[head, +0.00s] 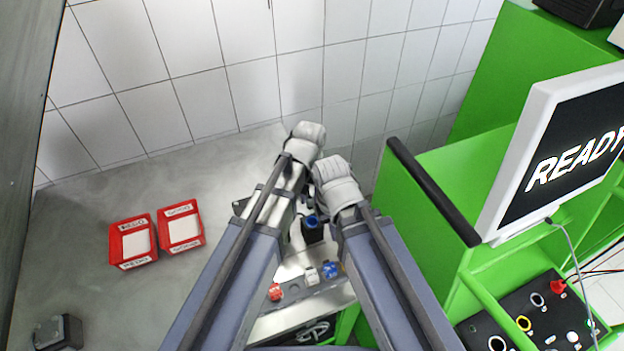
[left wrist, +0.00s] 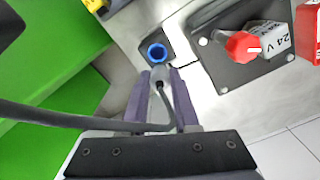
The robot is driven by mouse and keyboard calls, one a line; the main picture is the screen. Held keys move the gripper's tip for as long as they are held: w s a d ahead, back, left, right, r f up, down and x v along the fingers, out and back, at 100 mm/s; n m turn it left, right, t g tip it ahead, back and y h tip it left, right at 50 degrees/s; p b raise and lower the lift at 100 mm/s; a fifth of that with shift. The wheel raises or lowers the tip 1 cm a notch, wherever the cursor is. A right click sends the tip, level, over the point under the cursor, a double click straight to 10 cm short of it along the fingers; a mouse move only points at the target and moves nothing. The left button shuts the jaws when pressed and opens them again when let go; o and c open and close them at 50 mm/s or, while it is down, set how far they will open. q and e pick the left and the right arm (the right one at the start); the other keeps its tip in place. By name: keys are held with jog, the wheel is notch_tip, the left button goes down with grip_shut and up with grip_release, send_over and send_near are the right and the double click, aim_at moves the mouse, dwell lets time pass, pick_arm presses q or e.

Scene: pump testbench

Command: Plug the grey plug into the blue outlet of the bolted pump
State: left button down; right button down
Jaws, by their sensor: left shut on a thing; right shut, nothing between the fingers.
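In the left wrist view the grey plug (left wrist: 160,77) is between the two purple fingers of my left gripper (left wrist: 162,82), which is shut on it. Its grey cable (left wrist: 60,120) bends back to the left. The blue outlet (left wrist: 157,52) is a round blue ring with a dark, empty hole on a dark block. It lies just ahead of the plug tip, with a small gap in the picture. In the head view the blue outlet (head: 311,220) shows on the dark pump block (head: 313,234) between my arms. My arms hide both grippers' fingertips there.
A red connector (left wrist: 242,46) beside a 24 V label is right of the outlet. Two red trays (head: 133,241) lie on the grey table (head: 75,210). A green frame (head: 440,190) with a READY monitor (head: 560,150) stands right of my arms. The table's left part has free room.

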aim_at(312, 207)
pick_arm(q)
jog(key=shift+w+d+r, duration=0.1)
jog(key=shift+d+r, duration=0.1)
jog(key=shift+d, duration=0.1)
jog(key=shift+f, duration=0.15)
notch_tip(312, 207, down, 8)
jog(key=b, duration=0.7)
jog(key=shift+r+b, duration=0.2)
jog(key=shift+b, duration=0.2)
jog(key=shift+f+b, duration=1.05)
jog(key=shift+b, duration=0.05)
dwell(0.8)
jog(key=c, duration=0.6)
grip_release()
jog(key=shift+o, duration=0.5)
